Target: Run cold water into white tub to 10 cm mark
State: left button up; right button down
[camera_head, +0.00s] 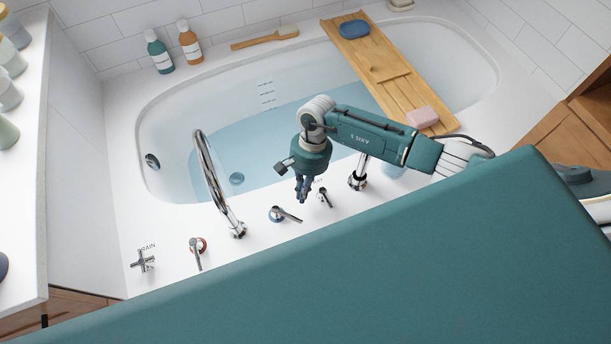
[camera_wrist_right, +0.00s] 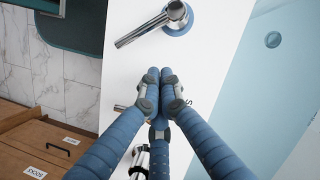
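The white tub (camera_head: 143,125) holds pale blue water (camera_head: 270,150), with its surface below the printed level marks (camera_head: 266,92) on the far wall; the mark numbers are too small to read. The chrome spout (camera_head: 210,180) arches over the tub, and I see no clear stream from it. The blue-ringed cold lever (camera_head: 285,214) sits on the near rim and shows in the wrist view (camera_wrist_right: 145,30). My right gripper (camera_head: 302,195) is above the rim just beyond this lever, its fingertips (camera_wrist_right: 160,78) together and empty, apart from the lever. My left gripper is not in view.
A red-ringed lever (camera_head: 198,248) and a cross handle (camera_head: 142,261) marked with partly readable lettering stand to the left. A smaller lever (camera_head: 324,197) and a chrome fixture (camera_head: 358,178) stand to the right. A wooden tray (camera_head: 385,68) spans the tub.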

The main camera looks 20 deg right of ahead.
aim_at(288, 217)
jog(key=shift+s+a+r+p, duration=0.1)
jog(key=shift+s+a+p, duration=0.25)
jog(key=shift+s+a, duration=0.5)
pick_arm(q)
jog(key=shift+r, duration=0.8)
pick_arm(e)
jog(key=shift+s+a+f, duration=0.15)
jog(key=shift+a+f, duration=0.05)
jog(key=shift+a, duration=0.15)
